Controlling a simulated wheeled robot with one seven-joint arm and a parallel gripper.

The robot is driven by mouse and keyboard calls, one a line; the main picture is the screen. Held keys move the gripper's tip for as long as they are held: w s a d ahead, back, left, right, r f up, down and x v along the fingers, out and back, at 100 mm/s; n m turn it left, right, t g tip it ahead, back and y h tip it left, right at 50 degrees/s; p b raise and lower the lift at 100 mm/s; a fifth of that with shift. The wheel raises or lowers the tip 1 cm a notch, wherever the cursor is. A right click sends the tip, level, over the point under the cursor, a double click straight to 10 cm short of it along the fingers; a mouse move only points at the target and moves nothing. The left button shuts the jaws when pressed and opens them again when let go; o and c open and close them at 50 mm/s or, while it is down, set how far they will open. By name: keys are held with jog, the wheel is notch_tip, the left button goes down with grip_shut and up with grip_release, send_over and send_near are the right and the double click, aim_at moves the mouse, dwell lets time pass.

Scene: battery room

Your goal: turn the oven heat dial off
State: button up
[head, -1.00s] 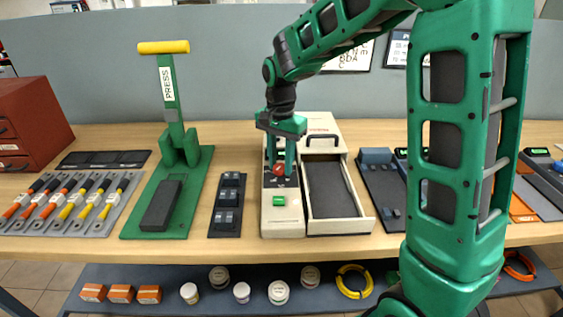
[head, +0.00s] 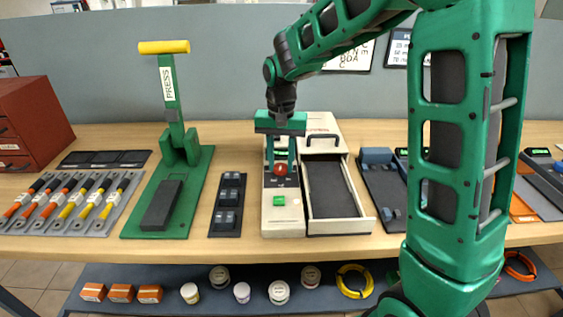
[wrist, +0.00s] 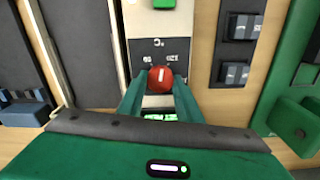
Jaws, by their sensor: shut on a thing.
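The oven (head: 281,219) is a cream box on the bench with a dark dial panel, a green button (head: 279,201) at its front and an open drawer (head: 332,190) beside it. The red heat dial (head: 281,169) sits on the panel; it also shows in the wrist view (wrist: 161,79) with a white pointer mark. My gripper (head: 281,163) points down at the panel, and in the wrist view my gripper (wrist: 160,82) has its two green fingers on either side of the dial, shut on it. Some of the panel's markings are hidden or too small to read.
A green press (head: 203,180) with a yellow handle stands to the left. A small dark switch block (head: 229,203) is left of the oven. A dark tray of blocks (head: 383,190) lies to the right. The bench front edge is clear.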

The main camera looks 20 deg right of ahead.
jog(key=n, duration=0.5)
jog(key=shift+s+n, duration=0.2)
jog(key=shift+n, duration=0.1)
jog(key=n, duration=0.6)
jog(key=shift+f, duration=0.1)
jog(key=n, duration=0.5)
jog(key=shift+n, duration=0.4)
jog(key=n, duration=0.5)
jog(key=shift+d+n, duration=0.1)
jog(key=shift+n, duration=0.3)
jog(key=o, duration=1)
jog(key=shift+o, duration=0.2)
